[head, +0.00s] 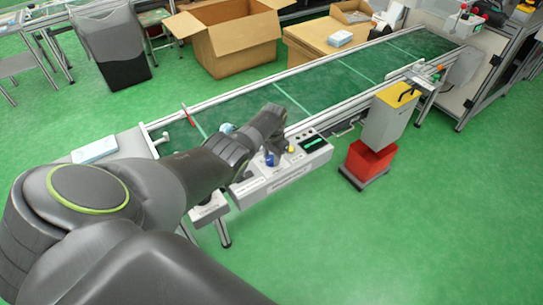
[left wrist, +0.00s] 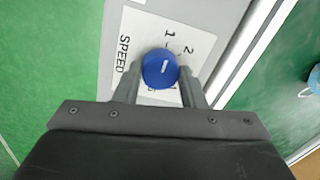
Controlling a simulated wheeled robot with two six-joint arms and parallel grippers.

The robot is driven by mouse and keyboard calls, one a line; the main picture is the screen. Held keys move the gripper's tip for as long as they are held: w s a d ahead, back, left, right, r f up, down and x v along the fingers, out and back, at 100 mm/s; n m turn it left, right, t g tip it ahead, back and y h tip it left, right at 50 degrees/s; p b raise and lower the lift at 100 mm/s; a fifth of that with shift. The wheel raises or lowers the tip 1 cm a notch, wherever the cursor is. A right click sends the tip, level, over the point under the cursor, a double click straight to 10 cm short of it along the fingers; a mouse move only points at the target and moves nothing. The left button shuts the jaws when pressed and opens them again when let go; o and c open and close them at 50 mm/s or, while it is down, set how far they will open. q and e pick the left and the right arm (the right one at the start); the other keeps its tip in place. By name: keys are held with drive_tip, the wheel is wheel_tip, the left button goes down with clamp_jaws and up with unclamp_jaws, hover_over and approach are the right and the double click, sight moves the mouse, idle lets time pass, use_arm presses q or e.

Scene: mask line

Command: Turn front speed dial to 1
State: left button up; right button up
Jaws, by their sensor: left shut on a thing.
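The blue speed dial (left wrist: 157,76) sits on a white label with the word SPEED and the numerals 1 and 2 in the left wrist view. A short white mark runs across its top; I cannot tell exactly which numeral it lines up with. My left gripper (left wrist: 160,84) has one finger on each side of the dial and is shut on it. In the head view the dial (head: 270,159) shows as a small blue spot below my left gripper (head: 277,149), on the front control panel (head: 285,181) of the conveyor. My right gripper is not in view.
The green conveyor belt (head: 345,80) runs behind the panel with metal rails. A green-lit display (head: 313,144) is on the panel's right. A red bin (head: 369,162) stands right of it. A pale blue packet (head: 95,150) lies at left. Open green floor lies in front.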

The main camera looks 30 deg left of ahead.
sight(272, 159)
use_arm(q)
drive_tip(key=o, duration=1)
wheel_tip(272, 159, up, 7)
drive_tip(key=p, duration=0.3)
drive_tip(key=shift+d+f, duration=0.1)
drive_tip(key=r, duration=0.3)
drive_tip(key=r+p, duration=0.1)
drive_tip(key=r, duration=0.6)
drive_tip(key=shift+s+d+r+p, duration=0.1)
drive_tip(key=shift+d+r+p, duration=0.2)
drive_tip(key=shift+p, duration=0.05)
